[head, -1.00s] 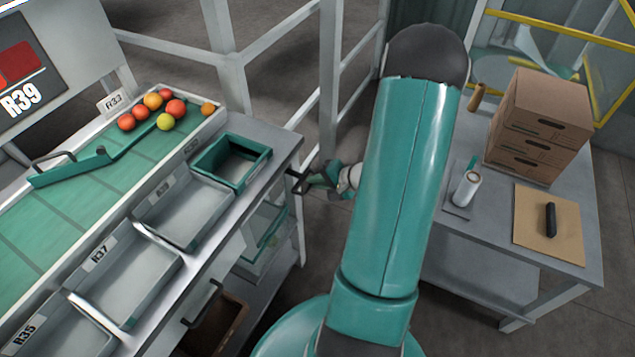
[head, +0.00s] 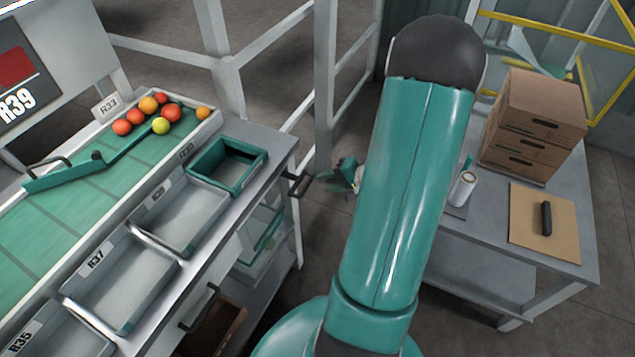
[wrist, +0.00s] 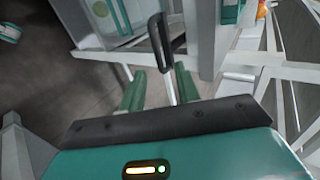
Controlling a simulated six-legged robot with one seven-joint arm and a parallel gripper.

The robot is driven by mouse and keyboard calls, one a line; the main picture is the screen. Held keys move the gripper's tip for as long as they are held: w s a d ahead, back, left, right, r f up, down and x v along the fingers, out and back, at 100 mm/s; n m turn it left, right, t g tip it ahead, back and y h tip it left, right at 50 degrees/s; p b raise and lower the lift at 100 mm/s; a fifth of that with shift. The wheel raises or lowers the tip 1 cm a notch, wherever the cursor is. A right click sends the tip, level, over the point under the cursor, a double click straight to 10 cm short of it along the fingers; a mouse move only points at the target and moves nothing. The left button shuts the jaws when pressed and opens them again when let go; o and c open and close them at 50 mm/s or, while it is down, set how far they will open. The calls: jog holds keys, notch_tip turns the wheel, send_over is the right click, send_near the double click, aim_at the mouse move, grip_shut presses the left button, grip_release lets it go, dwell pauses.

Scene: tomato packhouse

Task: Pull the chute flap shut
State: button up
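A dark bar handle (head: 300,185) sticks out from the right side of the sorting bench. I take it for the chute flap's handle, but the flap itself is hard to make out and I cannot tell its angle. In the wrist view the handle (wrist: 164,40) stands just beyond my fingertips, roughly between their lines. My gripper (wrist: 160,78) is open, its two green fingers apart with nothing held. In the head view my gripper (head: 345,178) is just right of the handle, with a gap between them, partly hidden by my arm.
The bench has grey bins (head: 180,215) and a teal bin (head: 205,178); tomatoes (head: 150,112) lie on the green belt. Another dark handle (head: 200,307) is lower on the bench front. White rails (head: 325,100) stand behind. A table (head: 470,265) with cartons (head: 530,125) is at right.

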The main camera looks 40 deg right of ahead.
jog(key=v, duration=0.7)
jog(key=shift+s+r, duration=0.2)
jog(key=shift+s, duration=0.1)
jog(key=w+a+r+n+g+y, duration=0.1)
jog(key=w+a+r+n+g, duration=0.3)
jog(key=a, duration=0.5)
jog(key=w+a+r+n+g+y, duration=0.15)
jog(key=a+r+n, duration=0.25)
jog(key=a+r, duration=0.4)
jog(key=s+a+r+n+h, duration=0.3)
jog(key=a+r, duration=0.2)
jog(key=a, duration=0.2)
jog(key=s+a+r+n+h, duration=0.3)
jog(key=a+r, duration=0.2)
jog(key=a, duration=0.3)
jog(key=shift+t, duration=0.35)
jog(key=shift+s+r, duration=0.1)
jog(key=shift+r, duration=0.05)
